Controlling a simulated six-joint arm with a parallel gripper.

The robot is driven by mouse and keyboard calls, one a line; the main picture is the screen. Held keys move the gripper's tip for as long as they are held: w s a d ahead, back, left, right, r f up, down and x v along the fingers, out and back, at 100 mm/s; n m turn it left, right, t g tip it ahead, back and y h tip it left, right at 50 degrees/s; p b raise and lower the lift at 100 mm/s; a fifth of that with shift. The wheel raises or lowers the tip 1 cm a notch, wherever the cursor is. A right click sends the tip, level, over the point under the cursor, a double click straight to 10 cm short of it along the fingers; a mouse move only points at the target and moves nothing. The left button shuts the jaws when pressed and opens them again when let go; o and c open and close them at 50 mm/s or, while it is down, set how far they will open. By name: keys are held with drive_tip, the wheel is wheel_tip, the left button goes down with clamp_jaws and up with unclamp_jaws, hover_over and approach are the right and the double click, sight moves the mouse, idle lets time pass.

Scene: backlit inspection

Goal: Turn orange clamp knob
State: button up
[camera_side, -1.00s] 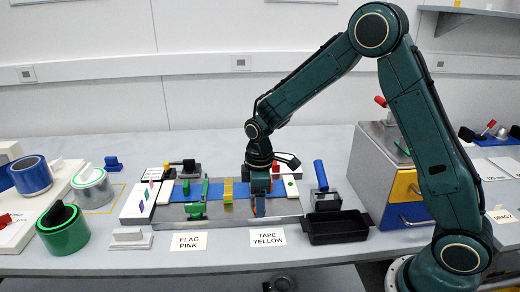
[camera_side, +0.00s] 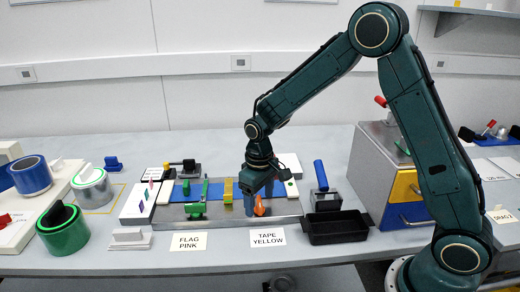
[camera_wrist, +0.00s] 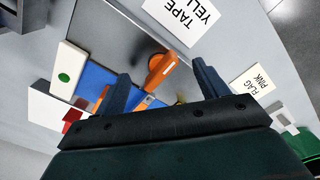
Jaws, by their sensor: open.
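The orange clamp knob (camera_side: 259,207) stands at the front right of the fixture plate. It also shows in the wrist view (camera_wrist: 160,72), with a lever-like orange arm and a rounded end. My gripper (camera_side: 257,197) is low over the plate, right at the knob. In the wrist view my gripper (camera_wrist: 164,80) is open, with one blue-grey finger on each side of the knob. Gaps show between the knob and both fingers in that picture; I cannot tell how deep the knob sits between them. My gripper hides part of the clamp in the side view.
A black tray (camera_side: 338,228) and a blue-handled block (camera_side: 323,190) are at the right. Label cards (camera_side: 267,237) lie in front.

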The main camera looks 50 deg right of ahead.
sight(259, 201)
drive_tip(key=m, duration=0.9)
drive_tip(key=shift+m, duration=0.4)
drive_tip(key=shift+r+m, duration=0.25)
drive_tip(key=shift+m, duration=0.05)
wheel_tip(259, 201, up, 13)
drive_tip(key=s+r+n+t, duration=0.2)
drive_tip(key=s+r+n, duration=0.2)
drive_tip(key=s, duration=0.6)
drive_tip(key=s+d+r+n+t, duration=0.1)
drive_tip(key=s+r+n+t, duration=0.1)
drive_tip(key=s, duration=0.9)
wheel_tip(259, 201, up, 2)
drive_tip(key=shift+s+d+n+t, duration=0.15)
drive_tip(key=shift+d+n+t, duration=0.2)
drive_tip(key=shift+n, duration=0.55)
drive_tip(key=shift+a, duration=0.1)
drive_tip(key=shift+s+f+n+t, duration=0.15)
drive_tip(key=shift+s+f+n, duration=0.1)
drive_tip(key=shift+s, duration=0.35)
drive_tip(key=shift+s+f+n+t, duration=0.15)
drive_tip(key=shift+s+n, duration=0.05)
drive_tip(key=shift+s, duration=0.45)
drive_tip(key=shift+s+f+n+t, duration=0.15)
drive_tip(key=shift+s+f+n, duration=0.1)
drive_tip(key=shift+s, duration=0.35)
